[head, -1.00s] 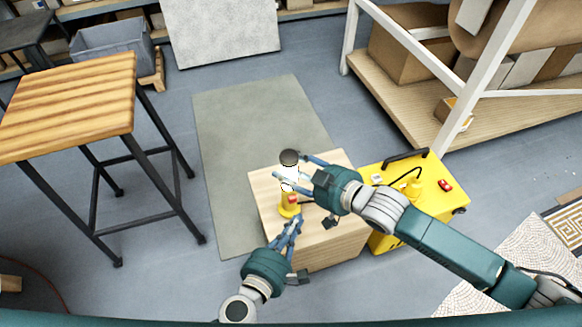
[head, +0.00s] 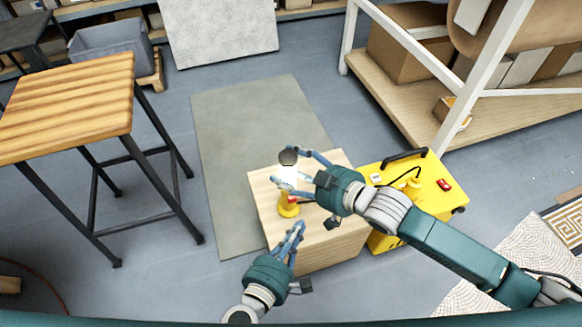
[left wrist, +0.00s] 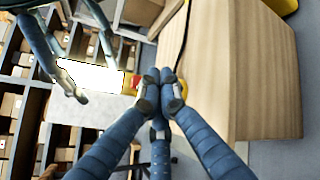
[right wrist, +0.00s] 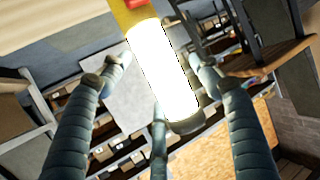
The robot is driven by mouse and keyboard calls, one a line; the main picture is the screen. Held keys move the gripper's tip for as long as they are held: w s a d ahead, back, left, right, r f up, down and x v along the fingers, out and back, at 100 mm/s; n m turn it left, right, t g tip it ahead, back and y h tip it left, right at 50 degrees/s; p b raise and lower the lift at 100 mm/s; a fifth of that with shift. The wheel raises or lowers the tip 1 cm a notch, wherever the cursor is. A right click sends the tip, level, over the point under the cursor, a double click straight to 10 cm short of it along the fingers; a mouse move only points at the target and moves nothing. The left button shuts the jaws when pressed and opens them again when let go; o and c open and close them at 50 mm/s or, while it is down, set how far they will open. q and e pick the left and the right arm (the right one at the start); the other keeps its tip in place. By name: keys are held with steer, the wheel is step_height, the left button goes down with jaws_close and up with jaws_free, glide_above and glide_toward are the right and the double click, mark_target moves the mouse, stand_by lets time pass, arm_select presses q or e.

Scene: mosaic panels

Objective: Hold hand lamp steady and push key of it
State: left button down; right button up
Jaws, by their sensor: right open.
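The hand lamp stands upright on a pale wooden box (head: 335,235) in the head view. It has a yellow base (head: 287,210), a red key (head: 292,199), a bright white tube (head: 288,178) and a dark cap (head: 288,157). My right gripper (head: 294,168) is open, with its fingers around the tube; the right wrist view shows the glowing tube (right wrist: 162,75) between the spread fingers. My left gripper (head: 299,226) is just in front of the lamp base, apart from it. Its fingertips meet with nothing between them in the left wrist view (left wrist: 160,82).
A yellow case (head: 425,190) with a red switch and black handle stands right of the box. A wooden-topped stool (head: 70,105) is at left, a shelf rack with cartons (head: 410,45) at the upper right. A grey mat (head: 235,130) lies behind the box.

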steer(key=v, duration=1.1)
